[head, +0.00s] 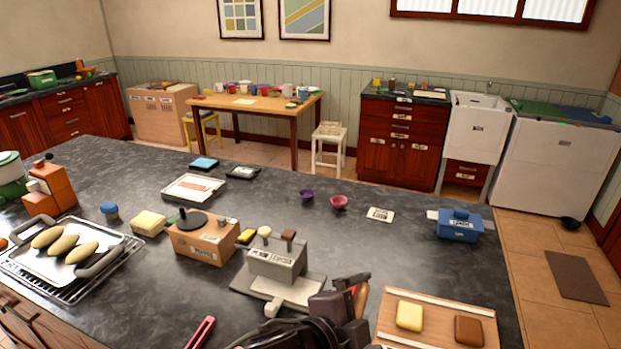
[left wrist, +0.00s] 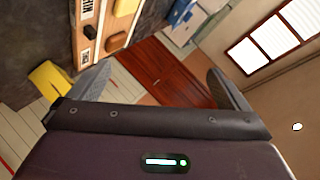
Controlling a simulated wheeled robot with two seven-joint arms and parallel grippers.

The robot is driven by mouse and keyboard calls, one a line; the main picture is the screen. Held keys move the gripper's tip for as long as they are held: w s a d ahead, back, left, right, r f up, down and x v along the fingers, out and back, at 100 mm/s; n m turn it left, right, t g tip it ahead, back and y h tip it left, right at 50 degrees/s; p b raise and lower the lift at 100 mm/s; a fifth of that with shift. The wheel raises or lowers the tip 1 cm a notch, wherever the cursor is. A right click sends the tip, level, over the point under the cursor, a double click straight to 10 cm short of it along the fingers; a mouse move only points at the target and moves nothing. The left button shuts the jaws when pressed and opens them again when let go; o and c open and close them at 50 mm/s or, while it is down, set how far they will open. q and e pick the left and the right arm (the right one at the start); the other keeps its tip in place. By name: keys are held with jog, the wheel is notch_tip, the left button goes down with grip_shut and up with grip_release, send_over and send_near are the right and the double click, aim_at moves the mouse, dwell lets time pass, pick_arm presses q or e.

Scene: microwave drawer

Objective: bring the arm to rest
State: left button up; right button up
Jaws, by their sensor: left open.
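My left gripper (left wrist: 160,78) is open in the left wrist view. Its two grey fingers stand wide apart with nothing held between them. Beyond the gap I see a red-brown surface and pale floor, well away from the fingers. In the head view, dark parts of my left arm (head: 335,312) show at the bottom middle, over the near edge of the counter, just left of the wooden board (head: 415,297); the fingers are hard to make out there. My right gripper is in neither view.
The dark counter (head: 330,238) holds a grey device (head: 276,262), a wooden box (head: 200,243), a baking tray (head: 30,265) and a blue box (head: 459,227). A yellow block (head: 409,316) and a brown block (head: 468,330) lie on the board. The counter's middle right is mostly clear.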

pick_arm(q)
jog(key=s+a+f+n+y, duration=0.1)
jog(key=a+f+n+y, duration=0.55)
jog(key=a+n, duration=0.65)
jog(key=s+a+f+n+g+y, duration=0.1)
jog(key=s+a+f+n+g, duration=0.2)
jog(key=s+a+f, duration=0.4)
jog(key=s+a+f+n+g+y, duration=0.2)
jog(key=s+a+f+g, duration=0.15)
jog(key=a, duration=0.45)
notch_tip(320, 180, down, 29)
jog(key=s+b, duration=0.1)
jog(key=s+a+f+g, duration=0.1)
jog(key=s+f, duration=0.9)
jog(key=s+a+f+b, duration=0.1)
jog(key=s+a+f, duration=0.1)
jog(key=s+f, duration=0.8)
jog(key=shift+s+a+f+g, duration=0.25)
jog(key=shift+f+g, duration=0.1)
jog(key=shift+f, duration=0.1)
